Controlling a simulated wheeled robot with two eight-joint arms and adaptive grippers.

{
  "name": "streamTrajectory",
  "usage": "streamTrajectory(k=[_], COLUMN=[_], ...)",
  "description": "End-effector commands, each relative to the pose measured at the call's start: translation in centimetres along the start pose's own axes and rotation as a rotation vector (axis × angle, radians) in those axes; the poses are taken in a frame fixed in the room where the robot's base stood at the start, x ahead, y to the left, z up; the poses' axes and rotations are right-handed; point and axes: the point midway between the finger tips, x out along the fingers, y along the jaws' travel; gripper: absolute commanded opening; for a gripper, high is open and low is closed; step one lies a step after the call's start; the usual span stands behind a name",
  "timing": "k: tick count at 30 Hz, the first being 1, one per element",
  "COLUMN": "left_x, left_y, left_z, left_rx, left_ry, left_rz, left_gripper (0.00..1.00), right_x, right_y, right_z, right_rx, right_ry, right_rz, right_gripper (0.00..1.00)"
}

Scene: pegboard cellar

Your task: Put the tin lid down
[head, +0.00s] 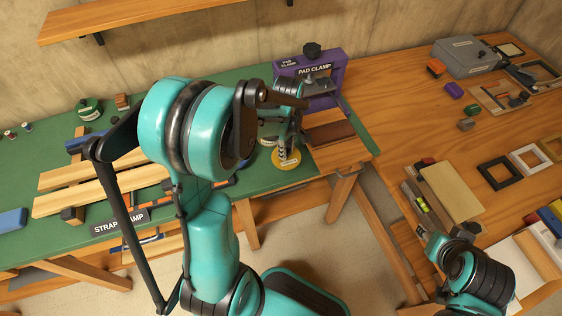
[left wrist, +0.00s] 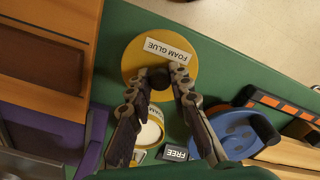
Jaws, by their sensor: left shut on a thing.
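The tin lid is a yellow disc with a white "FOAM GLUE" label; it shows in the left wrist view (left wrist: 135,62) and in the head view (head: 280,164). My left gripper (left wrist: 163,76) is shut on the lid near its middle, with both fingers close together there. In the head view my left gripper (head: 288,142) is partly hidden by its own arm. The lid is over the green bench top near its front edge; whether it touches the surface I cannot tell. An open, pale-filled round tin (left wrist: 150,132) shows between the fingers. My right gripper (head: 437,246) is at lower right, its jaws unclear.
A purple pad clamp (head: 334,78) stands behind the lid. A brown block (head: 330,133) lies to its right. A blue round object (left wrist: 235,130) and a "FREE" label (left wrist: 173,154) are close by. Wooden boards (head: 75,174) lie on the bench at left.

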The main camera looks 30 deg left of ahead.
Motion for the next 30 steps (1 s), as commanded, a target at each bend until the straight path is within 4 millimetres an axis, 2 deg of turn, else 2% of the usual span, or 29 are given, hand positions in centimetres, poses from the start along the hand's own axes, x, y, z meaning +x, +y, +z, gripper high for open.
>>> streamTrajectory(k=[3, 8, 15, 26, 27, 29, 30], left_x=[0.9, 1.7, 5.1, 5.4, 5.4, 5.3, 5.3], left_y=[-0.6, -0.7, -0.7, -0.7, -0.7, -0.7, -0.7], left_z=[-1.3, -1.6, -1.6, -1.6, -1.6, -1.6, -1.6], left_rx=[-0.001, 0.001, 0.001, 0.001, 0.001, 0.001, 0.001], left_ry=[0.0, 0.0, 0.0, 0.0, 0.0, 0.0, 0.0], left_rz=[0.0, 0.0, 0.0, 0.0, 0.0, 0.0, 0.0], left_gripper=[0.0, 0.0, 0.0, 0.0, 0.22, 0.38, 0.4], right_x=[0.5, 0.8, 2.2, 2.3, 2.4, 2.3, 2.3], right_y=[0.0, 0.0, 0.0, 0.0, 0.0, 0.0, 0.0], right_z=[0.3, 0.6, 1.6, 1.6, 1.7, 1.6, 1.6], right_rx=[0.0, 0.0, 0.0, 0.0, 0.0, 0.0, 0.0], right_ry=[0.0, 0.0, 0.0, 0.0, 0.0, 0.0, 0.0], right_rz=[0.0, 0.0, 0.0, 0.0, 0.0, 0.0, 0.0], right_gripper=[0.4, 0.4, 0.4, 0.4, 0.4, 0.4, 0.4])
